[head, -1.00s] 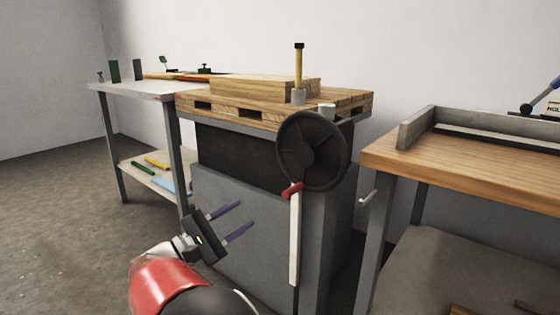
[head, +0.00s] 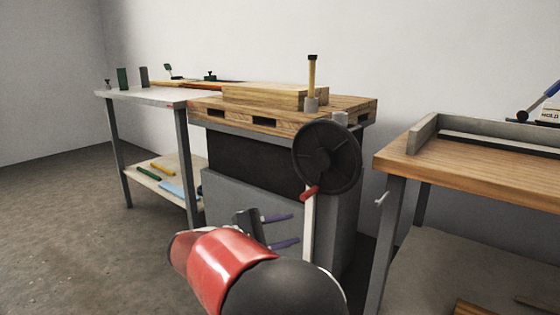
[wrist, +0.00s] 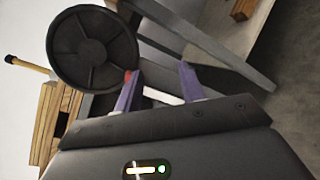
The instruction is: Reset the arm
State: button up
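My gripper (head: 290,231) is in front of the grey machine cabinet (head: 236,205) in the head view, fingers apart and pointing right. In the wrist view my gripper (wrist: 156,88) shows two purple fingers spread with nothing held between them. A white lever (head: 309,215) with a red top end (head: 310,192) hangs below the black handwheel (head: 327,157). In the wrist view the white lever (wrist: 163,96) appears behind the gap between the fingers. I cannot tell whether a finger touches it. My red and black arm hides the lower part of the cabinet.
A wooden workbench (head: 480,158) stands at the right, with a grey rail on top. A light table (head: 150,95) with a lower shelf stands at the left. Wooden boards (head: 275,94) lie on the machine top. The floor (head: 80,220) at the left is clear.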

jog(key=s+d+m+g+y+p, duration=0.25)
jog(key=s+d+y, duration=0.2)
jog(key=d, duration=0.35)
jog(key=s+d+m+g+y+p, duration=0.1)
jog(key=s+d+m+g+y, duration=0.2)
jog(key=s+d, duration=0.4)
jog(key=s+r+m+t+y+p, duration=0.1)
jog(key=s+m+t+y+p, duration=0.2)
jog(key=s+m+y, duration=0.5)
jog(key=s+p, duration=0.1)
jog(key=s, duration=0.5)
jog(key=shift+s+a, duration=0.2)
jog(key=shift+s, duration=0.2)
